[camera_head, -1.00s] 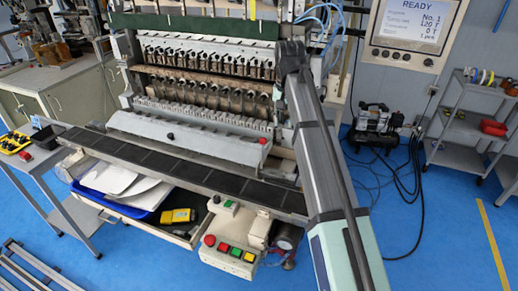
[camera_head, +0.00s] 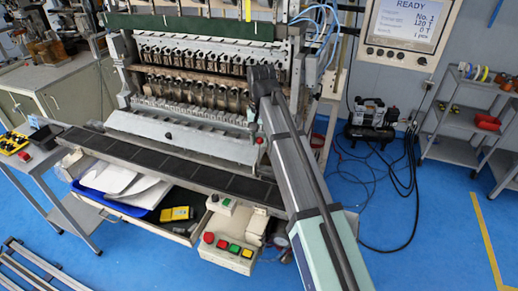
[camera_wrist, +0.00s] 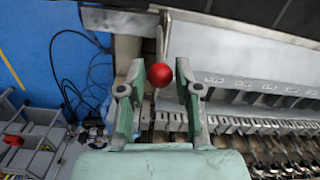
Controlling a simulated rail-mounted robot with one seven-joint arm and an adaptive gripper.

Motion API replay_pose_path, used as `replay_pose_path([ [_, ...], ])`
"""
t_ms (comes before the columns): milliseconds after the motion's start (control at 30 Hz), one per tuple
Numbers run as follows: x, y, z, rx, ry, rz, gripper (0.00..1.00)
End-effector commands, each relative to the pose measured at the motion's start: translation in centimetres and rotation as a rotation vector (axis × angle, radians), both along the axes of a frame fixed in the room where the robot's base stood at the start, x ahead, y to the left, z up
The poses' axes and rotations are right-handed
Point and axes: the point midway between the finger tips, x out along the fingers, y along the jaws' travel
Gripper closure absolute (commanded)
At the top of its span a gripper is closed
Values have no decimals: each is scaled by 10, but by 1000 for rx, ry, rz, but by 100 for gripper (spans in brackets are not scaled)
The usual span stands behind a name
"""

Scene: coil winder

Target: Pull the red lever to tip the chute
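The red lever shows in the wrist view as a round red knob (camera_wrist: 160,75) on a thin pale rod. In the head view its small red knob (camera_head: 259,140) is at the right end of the long pale chute (camera_head: 190,136) on the machine front. My gripper (camera_wrist: 160,92) is open in the wrist view, with one green finger on each side of the knob. Gaps show between knob and fingers; I cannot tell the depth. In the head view the gripper (camera_head: 253,122) is close to the knob, partly hidden by my arm.
A dark segmented rail (camera_head: 165,163) runs below the chute. The display panel (camera_head: 411,30) and a grey cart (camera_head: 465,125) are at right.

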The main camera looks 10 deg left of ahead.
Motion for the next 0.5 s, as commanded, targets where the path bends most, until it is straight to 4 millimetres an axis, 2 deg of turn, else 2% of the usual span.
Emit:
replay_pose_path([
  [200, -1, 0, -35, -1, 2, 0, 67],
  [500, 0, 1, -59, -1, 1, 0, 67],
])
